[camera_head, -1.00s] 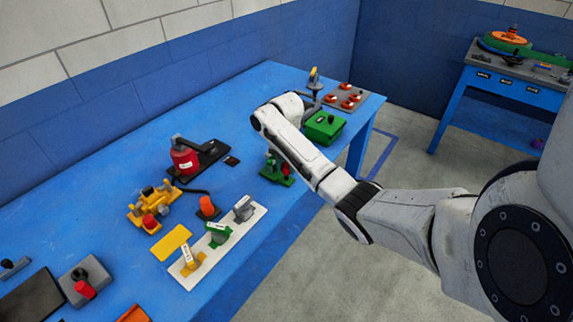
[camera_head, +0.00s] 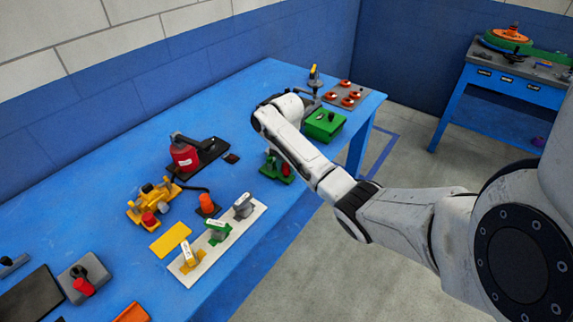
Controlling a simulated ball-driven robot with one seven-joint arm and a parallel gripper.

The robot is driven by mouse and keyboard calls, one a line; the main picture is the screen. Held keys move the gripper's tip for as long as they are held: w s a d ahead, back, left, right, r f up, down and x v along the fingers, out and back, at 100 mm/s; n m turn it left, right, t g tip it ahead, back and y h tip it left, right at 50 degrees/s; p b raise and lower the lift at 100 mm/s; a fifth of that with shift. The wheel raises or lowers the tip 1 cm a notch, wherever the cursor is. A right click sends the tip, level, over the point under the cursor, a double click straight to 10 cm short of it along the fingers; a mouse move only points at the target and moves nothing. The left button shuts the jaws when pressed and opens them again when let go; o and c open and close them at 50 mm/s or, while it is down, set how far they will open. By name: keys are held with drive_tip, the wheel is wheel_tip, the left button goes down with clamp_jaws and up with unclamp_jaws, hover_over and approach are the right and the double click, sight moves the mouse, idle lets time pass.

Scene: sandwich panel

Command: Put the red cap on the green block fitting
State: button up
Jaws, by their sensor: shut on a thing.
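A low green block fitting (camera_head: 270,170) sits near the table's front edge, just left of my forearm. A small red piece (camera_head: 286,169) shows at its right side, against my arm. I cannot tell whether this is the red cap or whether it is seated on the fitting. My wrist is bent above and behind the fitting in this view. My gripper's fingertips are hidden behind my own arm, and so is whatever is between them.
A green box (camera_head: 324,126) and a grey plate with red rings (camera_head: 358,100) lie right of my wrist. A red cylinder (camera_head: 184,157) on a black base stands left. A white strip with handles (camera_head: 259,210) lies in front.

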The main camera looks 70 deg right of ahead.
drive_tip(key=shift+f, duration=0.25)
idle(0.4)
drive_tip(key=shift+f, duration=0.3)
drive_tip(key=shift+f, duration=0.35)
idle(1.1)
drive_tip(key=o, duration=1.1)
drive_tip(key=shift+o, duration=0.5)
drive_tip(key=shift+o, duration=1.2)
drive_tip(key=shift+r, duration=0.1)
